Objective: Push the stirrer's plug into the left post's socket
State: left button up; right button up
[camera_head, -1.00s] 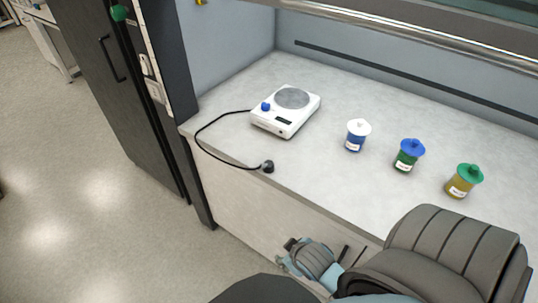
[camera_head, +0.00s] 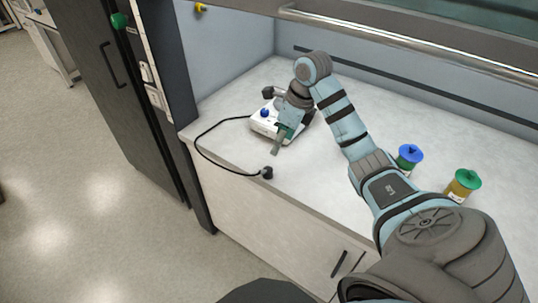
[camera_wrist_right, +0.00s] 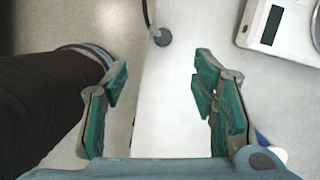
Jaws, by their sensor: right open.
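The stirrer's black plug (camera_head: 267,173) lies near the bench's front edge, on a black cable (camera_head: 205,148) from the white stirrer (camera_head: 264,127). My right arm partly hides the stirrer. The left post (camera_head: 172,60) stands at the bench's left end, with pale socket plates (camera_head: 155,97) on its side. My right gripper (camera_head: 280,140) is over the bench in front of the stirrer, pointing down. In the right wrist view its fingers (camera_wrist_right: 160,85) are apart and empty, and the plug (camera_wrist_right: 162,37) lies beyond the fingertips, roughly between them. My left gripper is not in view.
Blue-lidded (camera_head: 410,157) and green-lidded (camera_head: 462,185) jars stand to the right of my arm. The white-lidded jar is hidden behind the arm in the head view. The bench front (camera_head: 240,205) drops to open floor (camera_head: 90,220). A metal rail (camera_head: 400,40) runs above.

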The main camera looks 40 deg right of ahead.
jog(key=shift+a, duration=0.2)
jog(key=b, duration=0.8)
send_over(272, 173)
notch_tip(272, 173, down, 9)
jog(key=shift+s+r, duration=0.15)
jog(key=shift+f+b, duration=0.25)
jog(key=shift+b, duration=0.1)
jog(key=shift+r, duration=0.1)
